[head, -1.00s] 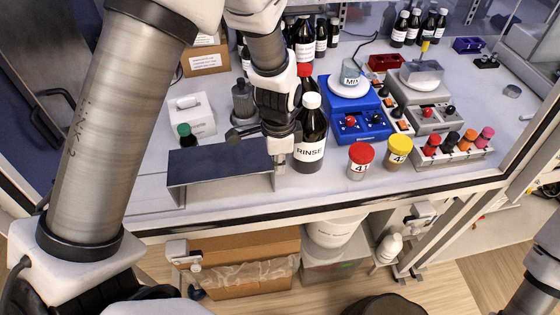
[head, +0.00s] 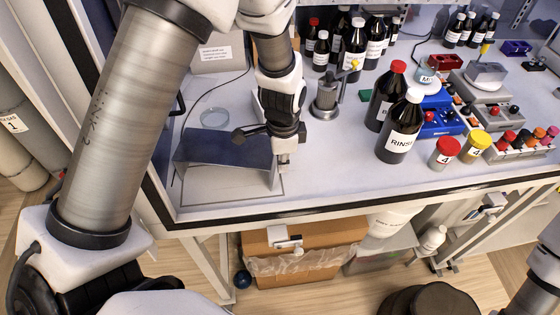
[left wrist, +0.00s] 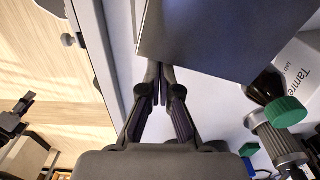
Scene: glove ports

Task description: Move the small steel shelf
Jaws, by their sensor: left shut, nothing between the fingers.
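The small steel shelf (head: 222,151), a dark blue-grey plate on side legs, stands at the left front of the bench, over a thin outlined rectangle (head: 228,200). My left gripper (head: 283,160) is shut and empty, pointing down just right of the shelf's right leg. In the left wrist view the shut fingertips (left wrist: 160,88) lie close beside the shelf's plate (left wrist: 215,35); I cannot tell whether they touch the leg. My right gripper is not seen; only part of my right arm shows at the lower right.
The RINSE bottle (head: 400,128), red-capped jar (head: 445,153) and yellow-capped jar (head: 474,147) stand to the right. A grey metal stand (head: 325,98) is behind the gripper. A glass dish (head: 214,118) lies behind the shelf. Bench is clear between gripper and RINSE.

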